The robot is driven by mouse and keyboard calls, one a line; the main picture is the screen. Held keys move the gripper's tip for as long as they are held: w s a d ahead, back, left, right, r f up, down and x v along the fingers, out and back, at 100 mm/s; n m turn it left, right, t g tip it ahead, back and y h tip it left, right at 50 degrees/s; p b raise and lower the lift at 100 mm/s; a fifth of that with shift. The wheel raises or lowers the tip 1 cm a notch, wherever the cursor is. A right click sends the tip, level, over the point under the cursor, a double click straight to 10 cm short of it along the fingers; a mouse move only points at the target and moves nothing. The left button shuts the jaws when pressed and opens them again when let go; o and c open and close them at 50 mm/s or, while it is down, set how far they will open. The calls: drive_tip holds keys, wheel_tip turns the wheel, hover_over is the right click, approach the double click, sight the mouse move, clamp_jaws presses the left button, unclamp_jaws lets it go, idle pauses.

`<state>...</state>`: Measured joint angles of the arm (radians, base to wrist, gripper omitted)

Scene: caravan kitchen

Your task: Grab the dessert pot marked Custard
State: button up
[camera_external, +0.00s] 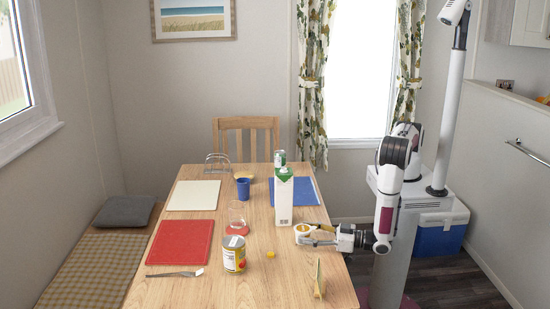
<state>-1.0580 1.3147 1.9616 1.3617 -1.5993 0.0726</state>
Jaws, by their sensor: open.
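A small yellow and white thing (303,229), possibly a dessert pot, is at the right side of the table, right by my gripper's fingers. Its marking is too small to read, and the fingers partly cover it. My gripper (310,237) is open, low over the table, reaching in from the right. I cannot tell whether the fingers touch the thing. No Custard marking can be read anywhere in view.
A tall carton (283,203) stands close behind and left of my gripper. A tin (234,256), a glass (237,213), a blue cup (243,188) and a small yellow disc (270,254) lie further left. A wooden-looking utensil (319,280) is in front.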

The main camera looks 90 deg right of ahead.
drive_tip(key=shift+x, duration=0.9)
drive_tip(key=c, duration=0.9)
